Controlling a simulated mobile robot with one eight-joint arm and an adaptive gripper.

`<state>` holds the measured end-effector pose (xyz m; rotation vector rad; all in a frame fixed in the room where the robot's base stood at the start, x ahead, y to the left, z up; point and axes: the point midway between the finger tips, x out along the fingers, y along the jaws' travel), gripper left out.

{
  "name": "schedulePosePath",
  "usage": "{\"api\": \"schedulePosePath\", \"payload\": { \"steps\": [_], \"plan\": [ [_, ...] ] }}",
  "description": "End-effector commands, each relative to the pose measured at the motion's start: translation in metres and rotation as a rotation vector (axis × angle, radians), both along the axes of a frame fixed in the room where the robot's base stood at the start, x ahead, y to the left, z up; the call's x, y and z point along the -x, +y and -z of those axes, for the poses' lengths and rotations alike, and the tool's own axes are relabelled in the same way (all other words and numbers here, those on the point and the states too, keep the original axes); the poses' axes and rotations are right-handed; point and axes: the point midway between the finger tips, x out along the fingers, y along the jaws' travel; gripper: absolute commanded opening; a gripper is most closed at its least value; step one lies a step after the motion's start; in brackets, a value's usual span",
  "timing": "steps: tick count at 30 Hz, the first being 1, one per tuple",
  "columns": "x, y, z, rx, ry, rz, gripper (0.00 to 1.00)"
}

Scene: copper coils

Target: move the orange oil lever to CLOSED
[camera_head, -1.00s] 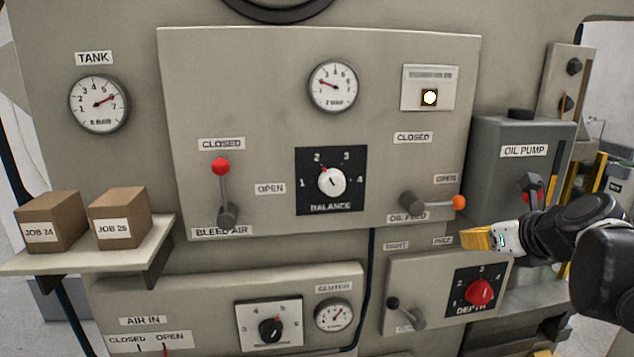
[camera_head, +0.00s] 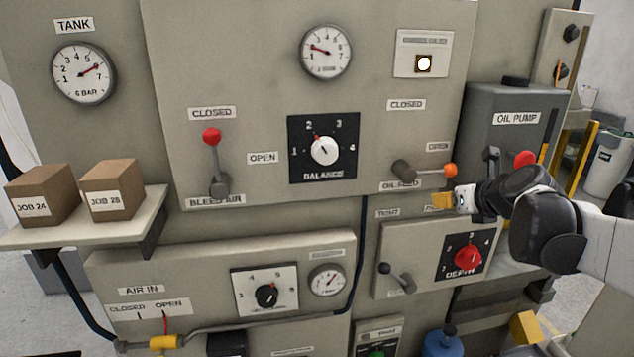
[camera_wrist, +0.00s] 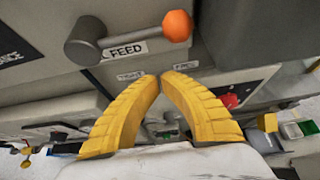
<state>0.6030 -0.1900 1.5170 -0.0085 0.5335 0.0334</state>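The orange-knobbed oil lever (camera_head: 450,170) is on the right of the large panel, above the OIL FEED label. Its arm points right, toward the OPEN label (camera_head: 438,147); the CLOSED label (camera_head: 405,104) is above its pivot. In the wrist view the orange knob (camera_wrist: 178,26) is at the top, beyond the fingertips. My gripper (camera_head: 440,201) is just below the knob in the head view, apart from it. In the wrist view its yellow fingers (camera_wrist: 161,78) have their tips together, with nothing visible between them.
The grey oil pump box (camera_head: 507,125) juts out right of the lever, with a red knob (camera_head: 524,158) near my arm. Below are the red DEPTH knob (camera_head: 467,257) and a small black lever (camera_head: 396,277). A red-knobbed bleed air lever (camera_head: 212,137) is farther left.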

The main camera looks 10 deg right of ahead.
Motion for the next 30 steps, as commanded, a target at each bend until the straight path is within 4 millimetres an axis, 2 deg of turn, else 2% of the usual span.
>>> {"api": "schedulePosePath", "payload": {
  "steps": [2,6,12,25,30],
  "plan": [
    [-0.015,0.002,0.008,-0.001,0.000,-0.003,0.00],
    [-0.017,0.001,-0.017,0.000,0.000,0.000,0.00],
    [-0.020,0.001,-0.031,0.000,0.000,0.000,0.00],
    [-0.020,0.000,-0.032,0.003,0.000,0.001,0.00],
    [-0.020,-0.011,-0.035,0.033,-0.001,0.000,0.00]
  ]
}}
